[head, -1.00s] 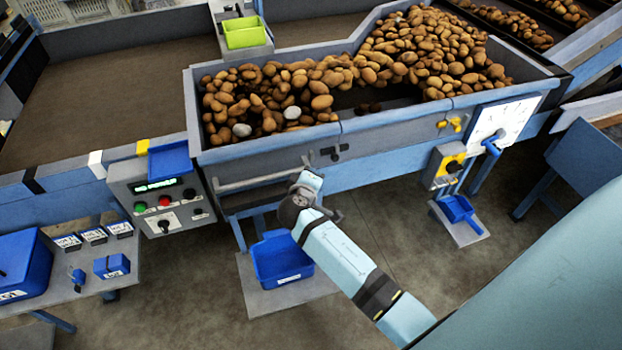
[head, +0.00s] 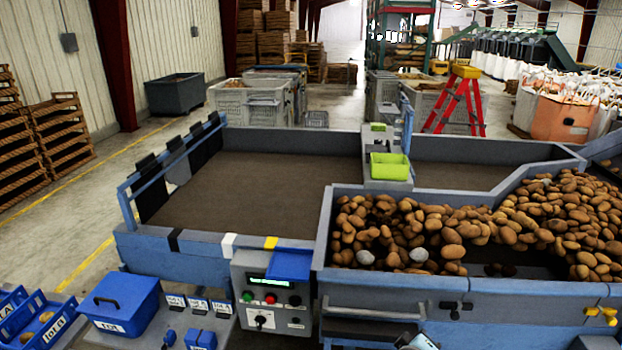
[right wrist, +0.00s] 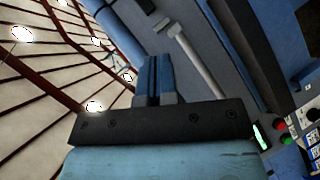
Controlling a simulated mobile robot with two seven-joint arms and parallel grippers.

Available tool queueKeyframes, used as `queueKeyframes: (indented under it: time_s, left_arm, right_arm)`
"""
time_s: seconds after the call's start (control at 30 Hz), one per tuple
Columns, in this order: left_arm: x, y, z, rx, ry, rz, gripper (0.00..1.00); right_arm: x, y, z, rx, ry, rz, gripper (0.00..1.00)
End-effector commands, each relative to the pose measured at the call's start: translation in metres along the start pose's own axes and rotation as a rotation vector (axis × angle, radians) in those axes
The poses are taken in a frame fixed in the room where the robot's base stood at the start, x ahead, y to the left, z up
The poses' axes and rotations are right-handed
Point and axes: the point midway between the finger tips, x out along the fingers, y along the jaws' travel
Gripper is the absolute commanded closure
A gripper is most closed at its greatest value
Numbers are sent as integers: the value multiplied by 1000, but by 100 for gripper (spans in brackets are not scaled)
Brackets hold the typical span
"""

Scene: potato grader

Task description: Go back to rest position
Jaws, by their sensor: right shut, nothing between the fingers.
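My right gripper (right wrist: 154,62) shows in the right wrist view with its two fingers together and nothing between them. It points toward blue machine panels and a grey bar (right wrist: 198,62). In the head view only a small pale piece of my right arm shows at the bottom edge, below the front of the potato bin (head: 390,285). My left gripper is in neither view.
The bin holds many potatoes (head: 450,225) and a few pale lumps. A control box (head: 262,318) with buttons stands left of it. A blue lidded box (head: 120,302) sits at lower left. A red stepladder (head: 462,100) stands behind.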

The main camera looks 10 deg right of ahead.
Motion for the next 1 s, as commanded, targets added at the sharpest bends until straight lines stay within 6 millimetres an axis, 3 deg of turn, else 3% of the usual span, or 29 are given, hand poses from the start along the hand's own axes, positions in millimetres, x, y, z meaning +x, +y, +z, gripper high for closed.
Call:
queueKeyframes:
  time_s: [0.13,0.23,0.33,0.5,0.67,1.0]
  left_arm:
    - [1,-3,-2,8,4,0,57]
    - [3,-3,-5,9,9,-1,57]
    - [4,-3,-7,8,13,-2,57]
    - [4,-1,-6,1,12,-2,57]
    - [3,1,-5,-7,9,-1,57]
    - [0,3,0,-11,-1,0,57]
  right_arm:
    - [-38,-61,46,79,107,-248,100]
    - [-82,-98,78,195,195,-448,100]
    - [-129,-119,102,337,263,-616,100]
    - [-190,-126,128,552,326,-790,100]
    - [-212,-124,136,649,341,-846,100]
    - [-213,-124,136,657,342,-850,100]
